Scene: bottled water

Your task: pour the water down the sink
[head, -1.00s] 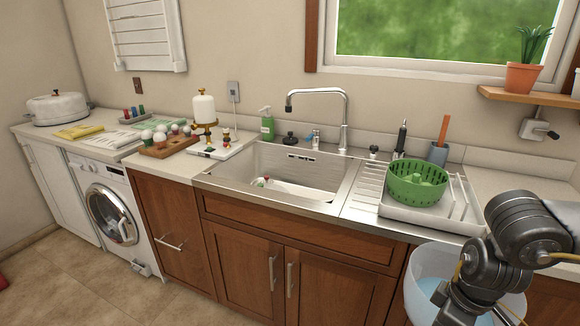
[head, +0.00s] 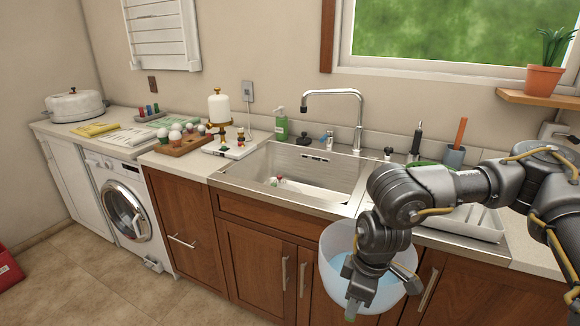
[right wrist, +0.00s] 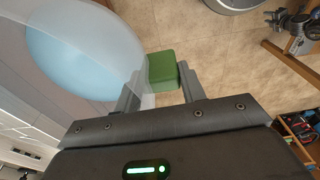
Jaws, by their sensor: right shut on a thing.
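The steel sink (head: 335,178) is set in the counter at the middle of the head view, with a curved tap (head: 358,110) behind it. A translucent bucket (head: 405,301) with pale blue water (head: 338,268) hangs upright in front of the cabinets, below and right of the sink. My right gripper (right wrist: 160,82) is shut on the bucket's green grip (right wrist: 162,66) in the right wrist view. In the head view my right arm hides part of the bucket, and only a bit of the green grip shows. My left gripper is out of view.
A green soap bottle (head: 281,125) stands behind the sink. A plant shelf (head: 525,98) is at upper right.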

